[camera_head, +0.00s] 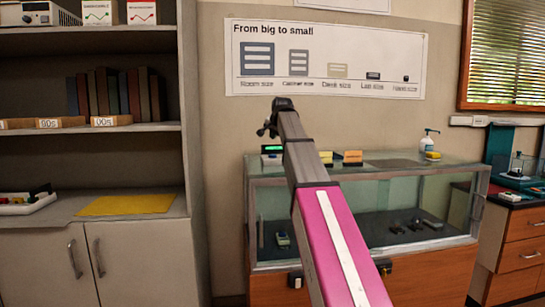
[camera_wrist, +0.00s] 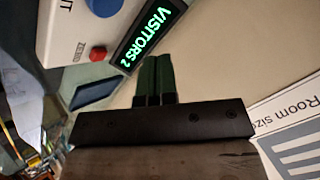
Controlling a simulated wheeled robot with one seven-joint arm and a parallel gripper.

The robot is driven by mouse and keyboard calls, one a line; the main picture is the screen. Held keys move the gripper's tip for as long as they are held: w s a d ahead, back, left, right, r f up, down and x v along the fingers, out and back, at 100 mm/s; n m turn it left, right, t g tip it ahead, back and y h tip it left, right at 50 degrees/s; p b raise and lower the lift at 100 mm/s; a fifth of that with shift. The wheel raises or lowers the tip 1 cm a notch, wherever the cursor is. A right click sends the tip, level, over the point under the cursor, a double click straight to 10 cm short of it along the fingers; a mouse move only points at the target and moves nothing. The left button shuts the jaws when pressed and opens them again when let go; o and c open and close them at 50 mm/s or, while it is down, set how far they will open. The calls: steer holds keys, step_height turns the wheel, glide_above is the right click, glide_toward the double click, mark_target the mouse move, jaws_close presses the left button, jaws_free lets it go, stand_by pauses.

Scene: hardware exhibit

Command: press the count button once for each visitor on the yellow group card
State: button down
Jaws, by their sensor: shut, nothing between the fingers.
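The counter is a white box (camera_wrist: 70,28) in the wrist view, with a green-lit display (camera_wrist: 150,30) reading "VISITORS 2". A blue button (camera_wrist: 104,6) is at the picture's top edge, beside lettering cut off to "NT". A red button (camera_wrist: 98,53) is nearer my gripper. My gripper (camera_wrist: 155,62) is shut and empty, its fingertips close below the display in the picture; I cannot tell the gap. In the head view, the counter's green display (camera_head: 272,148) shows on the glass case, partly behind my arm. A small yellow piece (camera_head: 326,157) stands there too; its marks are unreadable.
A yellow mat (camera_head: 125,205) lies on the left shelf unit. A size poster (camera_head: 325,58) hangs on the wall behind.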

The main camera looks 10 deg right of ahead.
mark_target(273, 156)
steer(key=shift+r, duration=0.1)
stand_by(0.4)
step_height(273, 156, up, 4)
steer(key=shift+f, duration=0.2)
steer(key=shift+f, duration=0.15)
steer(key=shift+f, duration=4.3)
steer(key=shift+f, duration=0.1)
steer(key=shift+f, duration=0.3)
